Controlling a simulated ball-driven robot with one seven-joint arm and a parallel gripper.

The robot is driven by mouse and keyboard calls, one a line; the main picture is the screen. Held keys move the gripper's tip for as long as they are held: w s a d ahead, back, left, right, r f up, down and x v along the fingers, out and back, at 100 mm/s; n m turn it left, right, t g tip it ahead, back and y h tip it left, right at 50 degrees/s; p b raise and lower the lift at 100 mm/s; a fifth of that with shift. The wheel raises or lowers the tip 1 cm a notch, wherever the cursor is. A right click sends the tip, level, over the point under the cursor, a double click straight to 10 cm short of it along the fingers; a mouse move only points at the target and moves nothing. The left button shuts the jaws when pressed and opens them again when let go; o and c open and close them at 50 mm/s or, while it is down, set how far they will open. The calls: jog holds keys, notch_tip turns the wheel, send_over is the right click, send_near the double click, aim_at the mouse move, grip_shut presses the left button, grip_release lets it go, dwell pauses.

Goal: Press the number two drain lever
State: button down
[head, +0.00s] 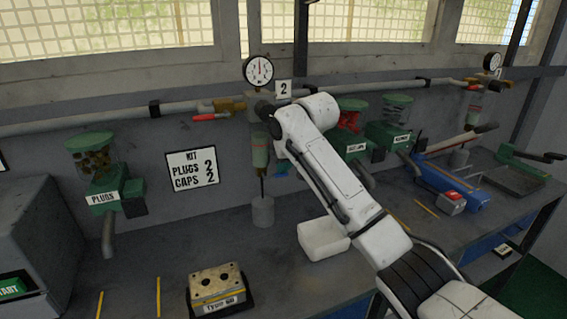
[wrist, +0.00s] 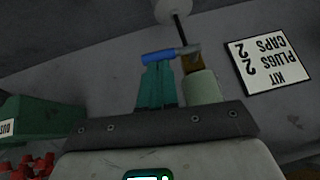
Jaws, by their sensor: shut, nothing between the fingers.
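The number two station has a gauge (head: 258,71), a "2" plate (head: 284,89) and a pale green bowl (head: 260,148) on the wall pipe. The bowl (wrist: 203,87) also shows in the wrist view, with a brass drain valve (wrist: 191,64) at its end. The blue drain lever (wrist: 165,55) sticks out sideways from that valve; its blue also shows in the head view (head: 282,171), partly behind my arm. My gripper (wrist: 158,64) has its teal fingers together and empty, tips right at the lever. I cannot tell whether they touch it. My arm hides the gripper in the head view.
A red-handled valve (head: 211,117) sits on the pipe to the left. Dispensers (head: 352,141) stand close to the right of my arm.

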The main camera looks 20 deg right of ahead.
jog(key=shift+f, duration=0.1)
notch_tip(320, 180, down, 8)
jog(key=a+m+t+y+b, duration=0.1)
jog(key=m+t+y+b, duration=0.2)
jog(key=y, duration=1.1)
jog(key=shift+m+b, duration=1.8)
jog(key=shift+b, duration=0.45)
